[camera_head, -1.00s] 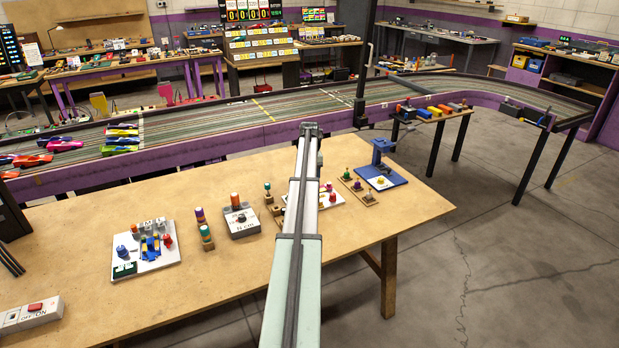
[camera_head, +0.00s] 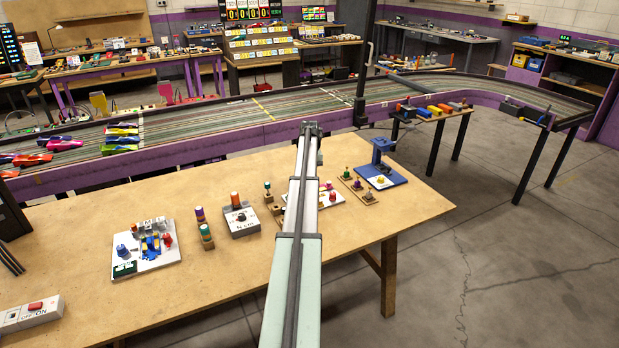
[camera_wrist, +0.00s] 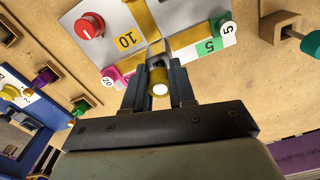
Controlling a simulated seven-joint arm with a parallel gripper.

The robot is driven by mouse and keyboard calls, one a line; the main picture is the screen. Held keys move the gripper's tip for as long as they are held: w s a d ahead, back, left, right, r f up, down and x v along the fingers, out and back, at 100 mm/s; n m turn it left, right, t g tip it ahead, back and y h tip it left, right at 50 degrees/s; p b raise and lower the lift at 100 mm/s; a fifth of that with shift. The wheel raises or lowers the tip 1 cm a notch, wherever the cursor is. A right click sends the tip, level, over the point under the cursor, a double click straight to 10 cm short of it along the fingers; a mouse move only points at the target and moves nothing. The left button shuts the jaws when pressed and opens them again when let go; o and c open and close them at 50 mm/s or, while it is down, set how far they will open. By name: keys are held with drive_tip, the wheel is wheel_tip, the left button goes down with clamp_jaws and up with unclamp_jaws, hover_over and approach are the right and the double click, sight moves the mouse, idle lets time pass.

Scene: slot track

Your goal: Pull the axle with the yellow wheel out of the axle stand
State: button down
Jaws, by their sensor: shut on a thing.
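In the wrist view, my gripper (camera_wrist: 160,88) is shut on the yellow wheel (camera_wrist: 158,75), which sits between the two fingers with its pale round end towards the camera. A short grey metal piece (camera_wrist: 157,47) shows just beyond the wheel. Beyond it is a white board (camera_wrist: 188,18) with yellow strips and number labels, which looks like the axle stand. A red wheel (camera_wrist: 90,26), a pink one (camera_wrist: 109,71) and a green one (camera_wrist: 220,24) stand on it. I cannot tell whether the axle still sits in the board. In the head view my arm hides the wheel and fingertips.
A wooden block (camera_wrist: 279,27) with a green-ended peg is at the right in the wrist view. Purple (camera_wrist: 45,76) and green (camera_wrist: 79,107) knobs on wood stand at the left. The blue press (camera_head: 384,160) stands to the right of my arm. Bare tabletop (camera_head: 420,200) lies further right.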

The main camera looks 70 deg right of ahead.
drive_tip(key=shift+r, duration=3.85)
